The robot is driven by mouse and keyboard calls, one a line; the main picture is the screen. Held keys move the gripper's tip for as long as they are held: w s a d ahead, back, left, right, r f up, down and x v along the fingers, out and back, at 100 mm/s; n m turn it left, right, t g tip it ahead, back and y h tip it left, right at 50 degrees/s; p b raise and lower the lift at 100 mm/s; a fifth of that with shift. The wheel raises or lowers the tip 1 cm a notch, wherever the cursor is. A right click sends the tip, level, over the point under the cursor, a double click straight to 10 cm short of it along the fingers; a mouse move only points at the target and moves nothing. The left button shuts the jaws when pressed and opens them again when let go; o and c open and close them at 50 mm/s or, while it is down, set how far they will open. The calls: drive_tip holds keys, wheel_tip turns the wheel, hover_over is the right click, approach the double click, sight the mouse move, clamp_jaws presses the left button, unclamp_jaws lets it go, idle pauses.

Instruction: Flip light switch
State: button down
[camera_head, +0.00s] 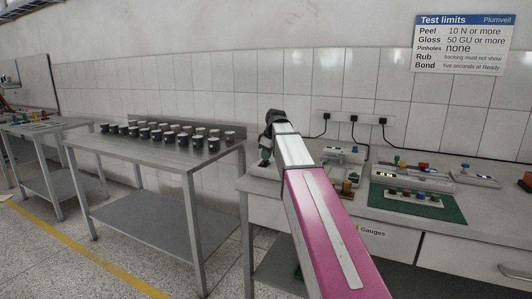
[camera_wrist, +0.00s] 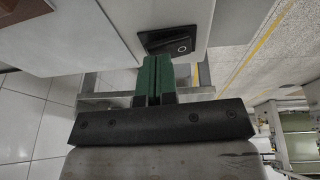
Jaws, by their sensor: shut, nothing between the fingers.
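The light switch (camera_wrist: 168,40) is a black rocker in a dark frame, on a pale panel at the top of the wrist view. A white circle mark shows on its right part. My gripper (camera_wrist: 154,60) has green fingers pressed together and empty. Their tips are just below the switch in the wrist view; whether they touch it I cannot tell. In the head view, my gripper (camera_head: 264,160) is at the left end of the white bench (camera_head: 470,225). The switch cannot be made out there.
A steel table (camera_head: 100,142) with several dark cups stands to the left. Testing devices, a green mat (camera_head: 385,200) and wall plugs with cables (camera_head: 354,118) are on the right. A gap of floor lies between table and bench.

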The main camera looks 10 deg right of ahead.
drive_tip(key=shift+w+d+f, duration=0.2)
drive_tip(key=shift+f, duration=0.25)
drive_tip(key=shift+s+a, duration=0.1)
drive_tip(key=shift+s+a+r, duration=0.15)
drive_tip(key=shift+s+a, duration=0.25)
drive_tip(key=shift+s, duration=0.2)
drive_tip(key=shift+r, duration=0.1)
